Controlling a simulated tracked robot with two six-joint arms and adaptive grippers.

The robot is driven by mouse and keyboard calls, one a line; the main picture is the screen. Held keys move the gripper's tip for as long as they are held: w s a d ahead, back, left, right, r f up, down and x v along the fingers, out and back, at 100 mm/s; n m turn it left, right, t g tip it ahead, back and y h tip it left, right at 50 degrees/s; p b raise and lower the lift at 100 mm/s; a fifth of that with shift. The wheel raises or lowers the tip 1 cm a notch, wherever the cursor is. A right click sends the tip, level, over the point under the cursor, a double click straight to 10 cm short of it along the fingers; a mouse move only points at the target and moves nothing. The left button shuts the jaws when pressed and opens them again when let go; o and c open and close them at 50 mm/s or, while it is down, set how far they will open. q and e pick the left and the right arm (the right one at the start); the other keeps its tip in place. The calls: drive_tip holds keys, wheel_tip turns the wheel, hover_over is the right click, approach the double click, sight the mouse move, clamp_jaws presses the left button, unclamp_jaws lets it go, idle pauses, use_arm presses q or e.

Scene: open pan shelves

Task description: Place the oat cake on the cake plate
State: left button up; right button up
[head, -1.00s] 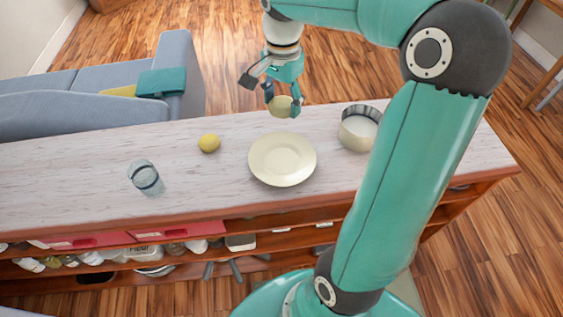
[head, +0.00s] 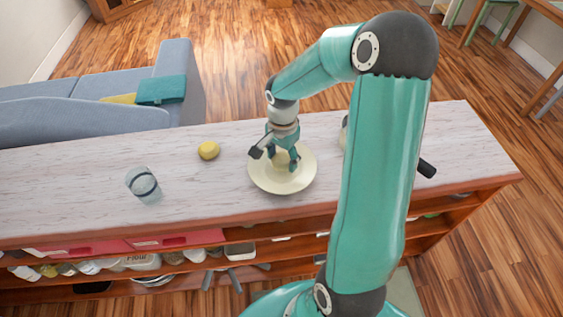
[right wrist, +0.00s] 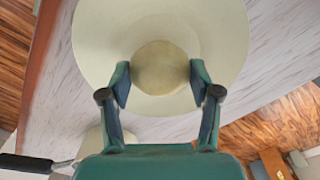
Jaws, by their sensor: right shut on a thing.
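The cream cake plate (head: 262,180) lies on the white wood-grain counter top. My right gripper (head: 283,166) is over the plate, pointing down, shut on the pale round oat cake (head: 280,158). In the right wrist view the oat cake (right wrist: 160,68) sits between the two fingers (right wrist: 160,85), with the cake plate (right wrist: 100,35) behind it. The fingers hide part of the cake in the head view. I cannot tell whether the cake touches the plate. My left gripper is not in view.
A yellow lemon-like fruit (head: 208,150) and a clear glass (head: 143,184) stand left of the plate. A pan, mostly hidden by my right arm, is on the right, its black handle (head: 427,168) showing. Shelves below hold several items.

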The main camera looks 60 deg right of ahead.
sight(282, 158)
drive_tip(key=shift+f, duration=0.9)
drive_tip(key=shift+f, duration=0.15)
drive_tip(key=o, duration=1.2)
wheel_tip(282, 158, up, 12)
drive_tip(key=shift+r+p, duration=0.15)
drive_tip(key=shift+p, duration=0.2)
